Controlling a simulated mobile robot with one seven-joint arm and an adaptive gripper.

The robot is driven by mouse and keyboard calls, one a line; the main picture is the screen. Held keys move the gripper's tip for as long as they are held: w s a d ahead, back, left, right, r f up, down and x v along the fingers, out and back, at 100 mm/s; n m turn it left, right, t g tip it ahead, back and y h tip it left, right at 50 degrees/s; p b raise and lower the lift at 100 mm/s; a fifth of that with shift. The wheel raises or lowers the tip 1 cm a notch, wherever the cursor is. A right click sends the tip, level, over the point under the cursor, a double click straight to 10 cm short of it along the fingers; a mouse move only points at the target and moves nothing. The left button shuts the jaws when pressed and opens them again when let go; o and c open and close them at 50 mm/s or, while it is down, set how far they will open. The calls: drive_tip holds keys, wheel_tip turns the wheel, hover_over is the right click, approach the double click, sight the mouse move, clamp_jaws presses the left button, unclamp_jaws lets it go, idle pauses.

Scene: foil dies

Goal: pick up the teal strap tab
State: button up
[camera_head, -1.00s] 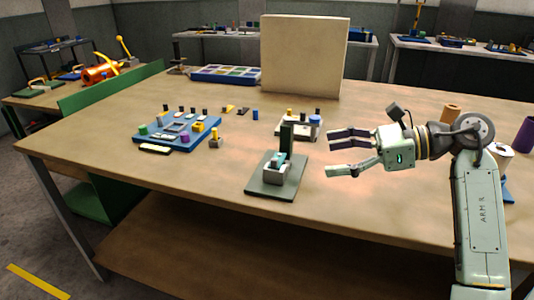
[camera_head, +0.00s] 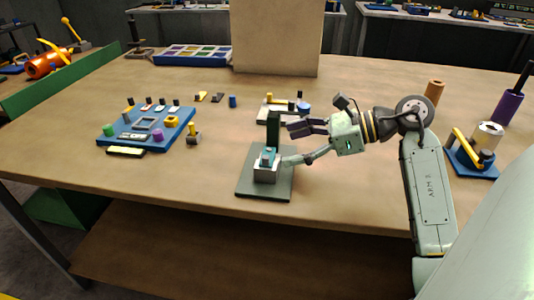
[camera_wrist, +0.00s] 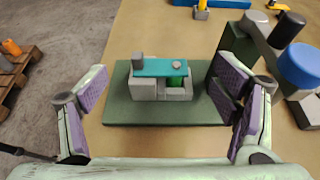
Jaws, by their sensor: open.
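The teal strap tab (camera_wrist: 160,67) lies flat across the top of a grey block fixture (camera_wrist: 146,90) in the wrist view. It also shows small in the head view (camera_head: 268,157). The fixture stands on a dark green base plate (camera_head: 250,186) near the table's front edge. A dark green upright post (camera_head: 273,132) rises behind it. My gripper (camera_wrist: 165,110) is open and empty, its purple-padded fingers spread left and right of the fixture in the wrist view. I cannot tell whether a finger touches the post or fixture.
A blue tray of parts (camera_head: 150,130) sits to the left. A grey fixture with a blue cylinder (camera_head: 303,107) stands just behind my gripper. A blue-based fixture (camera_head: 470,160) is at the right. A tall beige panel (camera_head: 275,40) stands at the back.

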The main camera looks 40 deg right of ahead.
sight(274, 148)
drive_tip(key=p+x, duration=0.1)
drive_tip(key=x, duration=0.1)
drive_tip(key=p+x, duration=0.1)
drive_tip(key=shift+w+a+r, duration=0.1)
drive_tip(key=shift+w+a, duration=0.2)
drive_tip(key=shift+w, duration=0.05)
drive_tip(key=shift+w+a+f, duration=0.2)
drive_tip(key=shift+w+f, duration=0.1)
drive_tip(key=c, duration=0.9)
